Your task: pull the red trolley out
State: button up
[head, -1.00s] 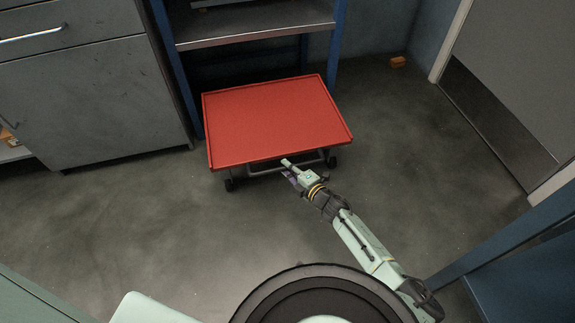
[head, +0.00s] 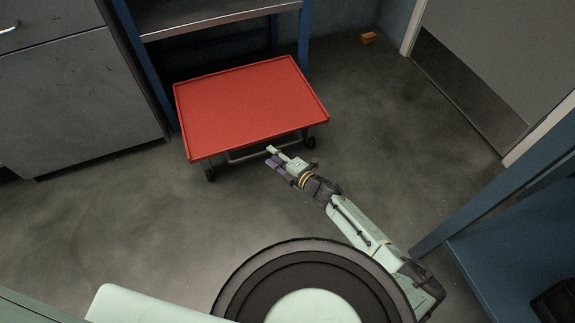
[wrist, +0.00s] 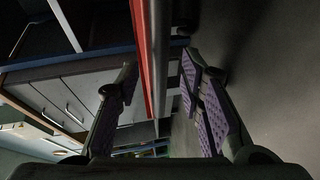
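The red trolley (head: 250,105) has a flat rimmed top and dark wheels. It stands at the foot of the blue-posted shelf rack, its back part under the shelf. A grey bar handle (head: 245,156) runs below its front edge. My gripper (head: 272,156) is at the right part of that front edge, close to the bar. In the wrist view my gripper (wrist: 160,105) is open, with purple-padded fingers apart. The grey bar (wrist: 160,60) and the red edge (wrist: 140,60) show between the fingers, without visible finger contact. How deep the bar sits between them I cannot tell.
The rack's shelf (head: 215,14) is above the trolley's back. A grey cabinet (head: 75,105) stands close on the left. A door (head: 500,60) and a blue frame (head: 490,200) are on the right. The floor (head: 130,220) in front is mostly clear. A small orange object (head: 369,38) lies far back.

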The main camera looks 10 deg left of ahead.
jog(key=v, duration=0.8)
